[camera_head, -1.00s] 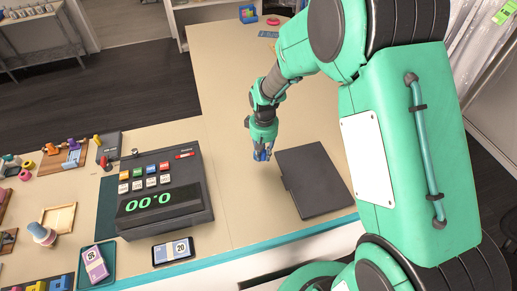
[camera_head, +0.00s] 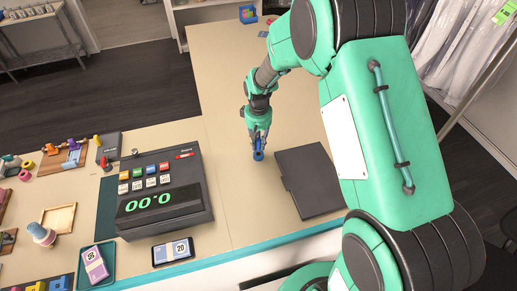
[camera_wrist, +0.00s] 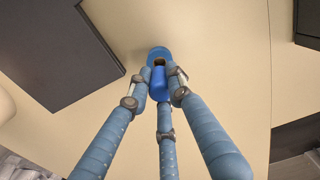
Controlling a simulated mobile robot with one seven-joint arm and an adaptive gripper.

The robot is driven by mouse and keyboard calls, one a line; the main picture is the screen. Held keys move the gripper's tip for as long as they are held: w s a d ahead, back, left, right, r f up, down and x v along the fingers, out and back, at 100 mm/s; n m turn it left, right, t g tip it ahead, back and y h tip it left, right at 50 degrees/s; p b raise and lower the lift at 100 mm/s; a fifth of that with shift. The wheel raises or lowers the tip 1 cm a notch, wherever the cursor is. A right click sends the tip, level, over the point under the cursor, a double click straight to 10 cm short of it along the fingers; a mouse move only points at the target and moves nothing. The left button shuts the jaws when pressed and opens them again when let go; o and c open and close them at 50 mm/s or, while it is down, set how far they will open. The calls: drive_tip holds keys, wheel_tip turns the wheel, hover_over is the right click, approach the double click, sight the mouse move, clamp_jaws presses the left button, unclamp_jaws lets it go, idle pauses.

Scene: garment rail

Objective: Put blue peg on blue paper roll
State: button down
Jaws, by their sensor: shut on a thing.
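My gripper (camera_head: 258,146) points down over the bare table right of the cash register. In the wrist view its three blue-grey fingers (camera_wrist: 158,76) close around a rounded blue piece, the blue peg (camera_wrist: 158,88). Just beyond the fingertips is a blue ring-like piece with a dark hole, which looks like the blue paper roll (camera_wrist: 158,52). The peg overlaps the ring's near side in this view; I cannot tell whether they touch. In the head view the blue at the fingertips (camera_head: 258,156) is too small to separate into peg and roll.
A dark flat panel (camera_head: 308,180) lies close right of my gripper. Small coloured items crowd the far left. The table (camera_head: 220,80) behind my gripper is mostly clear.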

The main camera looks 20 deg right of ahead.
sight(258, 149)
drive_tip(key=shift+f, duration=1.75)
drive_tip(key=shift+f, duration=0.15)
drive_tip(key=c, duration=1.6)
unclamp_jaws()
wheel_tip(258, 149, up, 12)
drive_tip(key=shift+f+p, duration=0.25)
drive_tip(key=shift+p, duration=0.05)
drive_tip(key=shift+r, duration=0.4)
drive_tip(key=shift+r, duration=0.1)
